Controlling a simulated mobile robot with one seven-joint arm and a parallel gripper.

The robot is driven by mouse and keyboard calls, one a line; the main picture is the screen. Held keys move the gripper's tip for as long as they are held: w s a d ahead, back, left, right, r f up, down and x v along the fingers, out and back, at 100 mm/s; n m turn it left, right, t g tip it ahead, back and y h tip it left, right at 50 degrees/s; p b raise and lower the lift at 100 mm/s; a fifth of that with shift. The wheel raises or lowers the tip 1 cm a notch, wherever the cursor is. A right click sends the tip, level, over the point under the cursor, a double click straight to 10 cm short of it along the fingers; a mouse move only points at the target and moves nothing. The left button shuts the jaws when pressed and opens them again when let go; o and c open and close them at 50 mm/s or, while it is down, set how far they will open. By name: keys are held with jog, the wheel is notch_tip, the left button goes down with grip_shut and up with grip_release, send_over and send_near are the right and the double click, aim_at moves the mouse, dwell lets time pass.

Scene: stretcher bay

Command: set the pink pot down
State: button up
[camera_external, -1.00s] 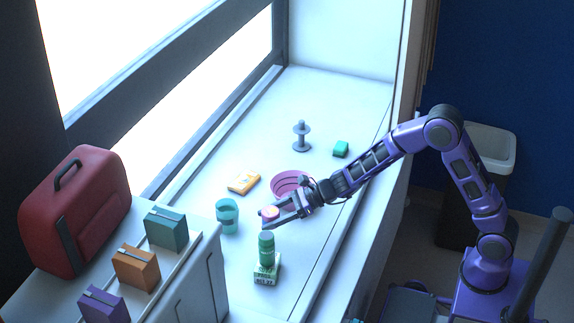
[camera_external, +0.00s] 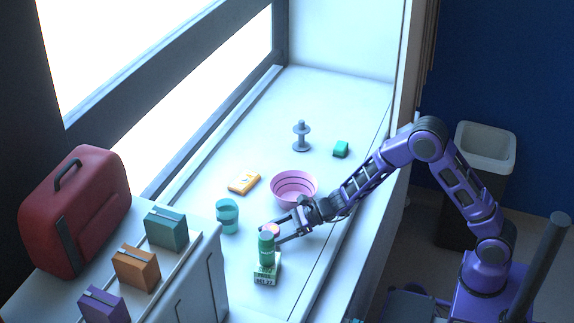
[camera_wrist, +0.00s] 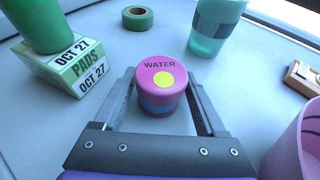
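The pink pot (camera_wrist: 160,86) has a pink lid marked WATER, a yellow dot and a blue band. It is upright between the fingertips of my gripper (camera_wrist: 161,88), which look to touch it on both sides. In the external view my gripper (camera_external: 271,233) is over the near part of the white counter, with the pot (camera_external: 271,229) partly hidden behind a green bottle (camera_external: 266,247). Whether the pot's base touches the counter I cannot tell.
The green bottle stands on a PADS box (camera_wrist: 70,62), left in the wrist view. A teal cup (camera_external: 227,216), a pink bowl (camera_external: 294,190), a yellow-orange packet (camera_external: 243,183) and a green roll (camera_wrist: 137,17) are around.

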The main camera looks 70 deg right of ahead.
jog(key=shift+o, duration=1.1)
jog(key=shift+s+d+r, duration=0.2)
jog(key=shift+r, duration=0.15)
jog(key=p+v, duration=0.1)
jog(key=v, duration=1)
jog(key=shift+s+d, duration=0.1)
jog(key=shift+s, duration=0.1)
